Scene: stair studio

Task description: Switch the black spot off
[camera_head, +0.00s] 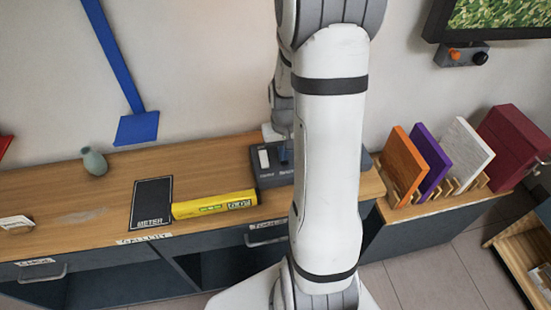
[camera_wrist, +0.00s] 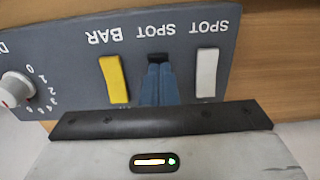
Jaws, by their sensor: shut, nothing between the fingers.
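The dark grey switch panel (camera_head: 268,180) lies on the wooden counter, partly hidden by my arm in the head view. In the wrist view the panel (camera_wrist: 70,60) shows upside down, with a white rocker (camera_wrist: 207,72), a black rocker (camera_wrist: 157,57) and a yellow rocker (camera_wrist: 114,79). Labels read SPOT, SPOT and BAR. My gripper (camera_wrist: 157,68) is shut and empty, its blue fingers over the black rocker. They hide most of it, so its position and any contact cannot be told. In the head view my gripper (camera_head: 285,151) shows at the panel, beside the white rocker.
A dial knob (camera_wrist: 15,88) sits on the panel beyond the yellow rocker. A yellow box (camera_head: 214,204) lies on the counter left of the panel, next to a black METER plate (camera_head: 151,203). A rack with upright coloured boards (camera_head: 405,165) stands to the right.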

